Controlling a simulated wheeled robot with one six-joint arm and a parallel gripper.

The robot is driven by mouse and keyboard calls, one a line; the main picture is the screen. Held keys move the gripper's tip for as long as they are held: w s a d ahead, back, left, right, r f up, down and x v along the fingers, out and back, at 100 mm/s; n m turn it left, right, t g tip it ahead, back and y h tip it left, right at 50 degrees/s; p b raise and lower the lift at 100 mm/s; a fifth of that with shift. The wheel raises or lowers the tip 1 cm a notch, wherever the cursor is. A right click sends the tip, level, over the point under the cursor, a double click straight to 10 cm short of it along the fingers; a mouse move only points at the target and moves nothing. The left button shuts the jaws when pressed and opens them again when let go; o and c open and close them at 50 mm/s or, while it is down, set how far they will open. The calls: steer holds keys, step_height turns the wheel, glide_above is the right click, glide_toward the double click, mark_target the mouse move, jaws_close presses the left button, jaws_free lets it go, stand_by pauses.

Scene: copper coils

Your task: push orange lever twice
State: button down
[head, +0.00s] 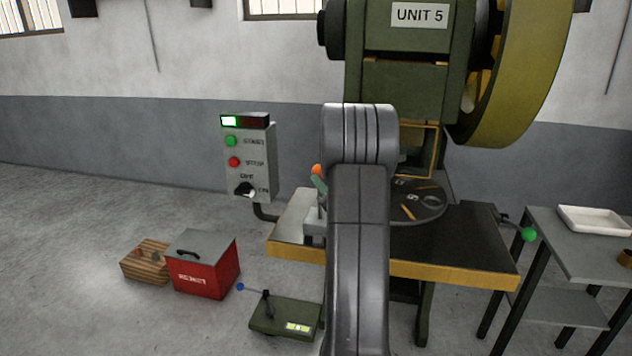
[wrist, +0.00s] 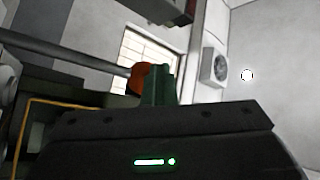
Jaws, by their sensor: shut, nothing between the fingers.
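The orange lever shows in the wrist view as an orange knob (wrist: 141,79) on the end of a grey rod that comes in from the left. In the head view the orange knob (head: 317,169) stands above the left part of the press table, just left of my arm. My gripper (wrist: 162,82) has its green fingers shut with nothing between them. The fingers are right beside the knob and partly cover it; I cannot tell whether they touch. In the head view a bit of green finger (head: 320,184) shows just below the knob. My arm hides most of the lever's rod.
The green press (head: 415,75) marked UNIT 5 stands behind a table with a yellow edge (head: 450,278) and a round dial plate (head: 425,203). A control box (head: 248,160) stands left. A red toolbox (head: 205,272), a wooden crate (head: 146,263) and a foot pedal (head: 285,316) are lower left.

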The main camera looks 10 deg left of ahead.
steer(key=shift+w+d+r, duration=0.1)
steer(key=shift+w+r, duration=0.15)
steer(key=shift+w, duration=0.85)
steer(key=shift+w+r, duration=0.2)
steer(key=shift+w, duration=0.85)
stand_by(1.6)
steer(key=shift+s+f, duration=0.1)
stand_by(0.4)
steer(key=s+f+b, duration=0.1)
steer(key=s+b, duration=0.3)
steer(key=s, duration=0.3)
steer(key=shift+s+f, duration=0.15)
steer(key=shift+f, duration=0.1)
stand_by(0.5)
steer(key=shift+b, duration=0.3)
steer(key=s+b, duration=0.1)
steer(key=s, duration=0.2)
steer(key=s+f+b, duration=0.1)
steer(key=s, duration=0.1)
steer(key=shift+a+b, duration=0.2)
steer(key=shift+b, duration=0.1)
